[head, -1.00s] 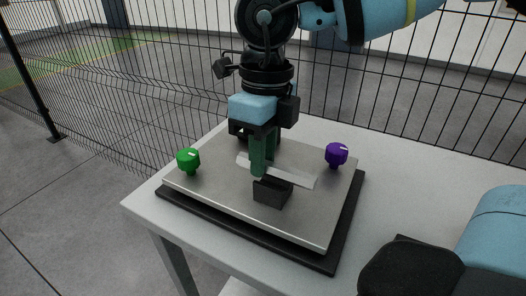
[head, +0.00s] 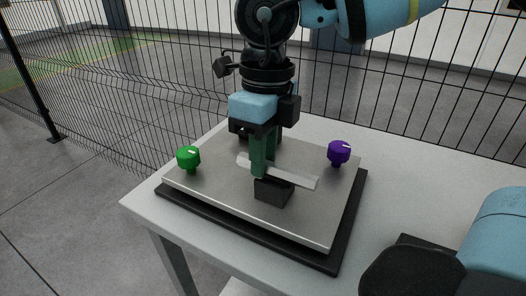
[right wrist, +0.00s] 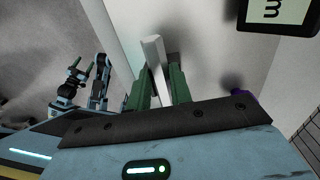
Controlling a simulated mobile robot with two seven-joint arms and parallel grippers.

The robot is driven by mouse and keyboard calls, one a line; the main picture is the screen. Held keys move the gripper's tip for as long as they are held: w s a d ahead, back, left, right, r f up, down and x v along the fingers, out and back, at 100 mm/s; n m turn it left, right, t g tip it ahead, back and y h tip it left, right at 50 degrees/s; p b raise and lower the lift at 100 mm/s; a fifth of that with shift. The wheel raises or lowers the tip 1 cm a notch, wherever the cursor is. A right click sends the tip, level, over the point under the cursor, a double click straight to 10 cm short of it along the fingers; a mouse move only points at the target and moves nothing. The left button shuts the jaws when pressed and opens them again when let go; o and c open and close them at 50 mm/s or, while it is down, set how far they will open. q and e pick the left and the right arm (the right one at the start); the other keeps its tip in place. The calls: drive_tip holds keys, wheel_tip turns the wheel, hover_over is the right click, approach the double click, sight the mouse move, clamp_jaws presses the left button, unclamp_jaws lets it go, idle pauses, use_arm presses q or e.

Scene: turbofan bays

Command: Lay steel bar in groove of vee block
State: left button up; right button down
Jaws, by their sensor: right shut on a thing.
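The steel bar (head: 297,178) is a light grey straight bar, held by my right gripper (head: 262,168) between its green fingers. It also shows in the right wrist view (right wrist: 153,52), rising between the fingers. The vee block (head: 272,192) is a small dark block on the metal plate. The bar crosses over the block's top in the head view; its groove is hidden, and I cannot tell whether they touch. The bar's right end reaches past the block.
A green knob (head: 188,159) stands at the plate's left and a purple knob (head: 339,153) at its right. The metal plate (head: 215,190) lies on a dark base on a pale table (head: 400,190). A wire mesh fence (head: 150,100) runs behind. The table's right part is mostly clear.

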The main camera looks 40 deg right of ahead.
drive_tip(key=shift+f, duration=0.1)
idle(0.5)
drive_tip(key=c, duration=1.2)
unclamp_jaws()
drive_tip(key=o, duration=0.4)
drive_tip(key=shift+s+f, duration=0.1)
drive_tip(key=shift+c, duration=0.2)
